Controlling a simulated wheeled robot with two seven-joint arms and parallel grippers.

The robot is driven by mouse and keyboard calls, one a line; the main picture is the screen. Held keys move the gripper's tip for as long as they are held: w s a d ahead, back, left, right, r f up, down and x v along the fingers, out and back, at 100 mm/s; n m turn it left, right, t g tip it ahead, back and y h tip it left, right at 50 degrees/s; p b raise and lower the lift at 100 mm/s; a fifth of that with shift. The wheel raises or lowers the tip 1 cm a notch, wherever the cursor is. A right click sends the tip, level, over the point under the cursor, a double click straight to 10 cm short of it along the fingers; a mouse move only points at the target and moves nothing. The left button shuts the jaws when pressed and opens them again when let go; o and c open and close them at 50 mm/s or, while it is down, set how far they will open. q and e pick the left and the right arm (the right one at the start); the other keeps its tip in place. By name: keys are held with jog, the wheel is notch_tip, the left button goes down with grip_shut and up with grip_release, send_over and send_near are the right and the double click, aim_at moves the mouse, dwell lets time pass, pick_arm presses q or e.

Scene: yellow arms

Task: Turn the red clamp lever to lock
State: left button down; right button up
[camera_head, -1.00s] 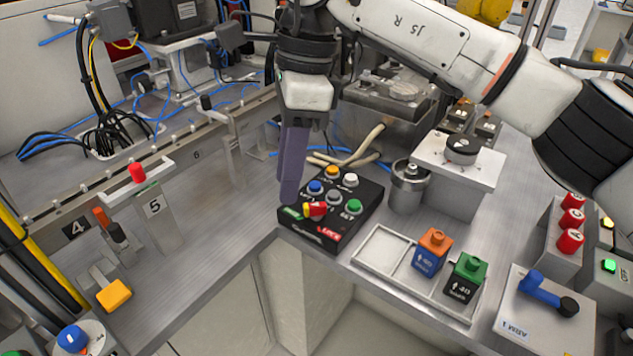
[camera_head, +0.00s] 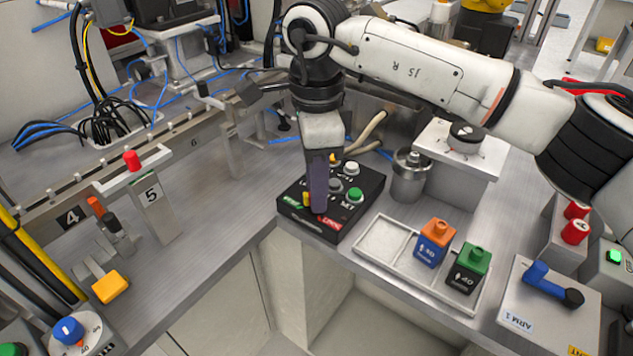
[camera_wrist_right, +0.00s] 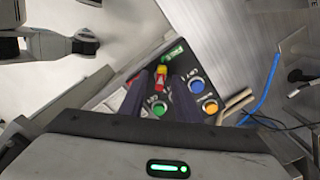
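A small red and yellow lever (camera_wrist_right: 161,77) sits on top of a black control box (camera_head: 365,205). In the head view my right gripper hides most of it, and only a yellow bit (camera_head: 306,199) shows at the finger's left edge. My right gripper (camera_head: 318,208) points down over the front of the box. In the wrist view its two dark fingers (camera_wrist_right: 160,80) stand apart, with the lever in the gap between them. Contact with the lever cannot be told. A green label (camera_head: 291,202) and a red label (camera_head: 330,223) lie on the box's front edge. My left gripper is not in view.
Green (camera_head: 355,195), white (camera_head: 352,168) and other buttons surround the lever. A tray (camera_head: 382,240) with orange (camera_head: 434,245) and green-topped (camera_head: 470,268) blocks stands to the right, near a metal cylinder (camera_head: 408,178).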

grip_shut()
jog(key=shift+n, duration=0.4)
jog(key=n, duration=0.2)
jog(key=shift+n, duration=0.4)
jog(key=n, duration=0.3)
jog(key=shift+n, duration=0.3)
jog(key=n, duration=0.5)
jog(key=shift+r+p, duration=0.1)
jog(key=shift+p, duration=0.2)
jog(key=n, duration=0.5)
jog(key=shift+w+n, duration=0.1)
jog(key=shift+n, duration=0.4)
